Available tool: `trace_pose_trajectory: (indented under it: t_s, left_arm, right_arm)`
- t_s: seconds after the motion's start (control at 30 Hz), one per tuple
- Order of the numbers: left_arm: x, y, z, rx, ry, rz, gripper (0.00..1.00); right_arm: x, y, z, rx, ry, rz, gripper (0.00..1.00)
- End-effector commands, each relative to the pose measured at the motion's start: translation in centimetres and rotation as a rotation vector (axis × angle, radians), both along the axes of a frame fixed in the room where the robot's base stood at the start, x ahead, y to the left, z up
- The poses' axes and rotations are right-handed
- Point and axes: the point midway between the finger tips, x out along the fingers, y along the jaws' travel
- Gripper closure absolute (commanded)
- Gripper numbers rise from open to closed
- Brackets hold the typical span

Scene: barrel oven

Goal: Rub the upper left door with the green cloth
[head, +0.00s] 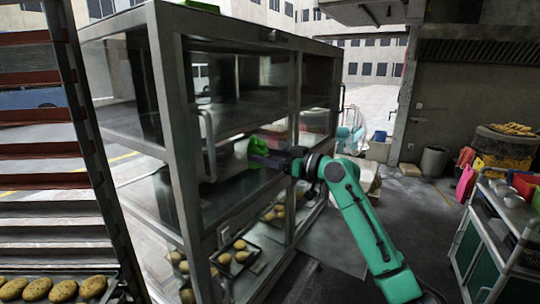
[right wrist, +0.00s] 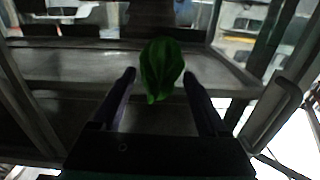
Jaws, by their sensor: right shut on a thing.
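The upper left door (head: 235,95) is a framed glass panel on the front of the tall metal cabinet, with a vertical bar handle (head: 208,145) at its left side. My right gripper (head: 268,158) is at the lower part of this door, right of the handle. It is shut on the green cloth (head: 257,147), which bunches up ahead of the fingers. The cloth also shows between and beyond the fingertips in the right wrist view (right wrist: 162,70). The cloth appears close to the glass; I cannot tell whether it touches. My left gripper is not in view.
Trays of buns (head: 235,257) sit in the lower cabinet. A rack with buns (head: 60,290) stands close at left. A green item (head: 203,5) lies on the cabinet top. A cart (head: 500,235) stands at right. Floor between cart and cabinet is mostly open.

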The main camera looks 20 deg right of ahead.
Motion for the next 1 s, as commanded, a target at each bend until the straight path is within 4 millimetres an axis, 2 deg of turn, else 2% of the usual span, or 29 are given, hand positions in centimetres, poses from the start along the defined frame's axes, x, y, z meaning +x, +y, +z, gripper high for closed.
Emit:
trace_pose_trajectory:
  t_s: [0.27,0.63,0.9,1.0]
  left_arm:
    - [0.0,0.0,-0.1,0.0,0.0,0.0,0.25]
    - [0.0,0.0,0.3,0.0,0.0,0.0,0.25]
    - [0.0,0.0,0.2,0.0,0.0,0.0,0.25]
    - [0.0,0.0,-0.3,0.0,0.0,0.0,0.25]
  right_arm:
    - [-1.1,1.3,0.0,0.0,-0.001,0.0,0.68]
    - [-3.2,4.3,0.0,0.001,0.0,0.001,0.68]
    - [-3.3,4.3,0.0,0.001,0.0,0.001,0.68]
    - [-3.8,3.8,-0.2,0.001,-0.002,-0.002,0.68]
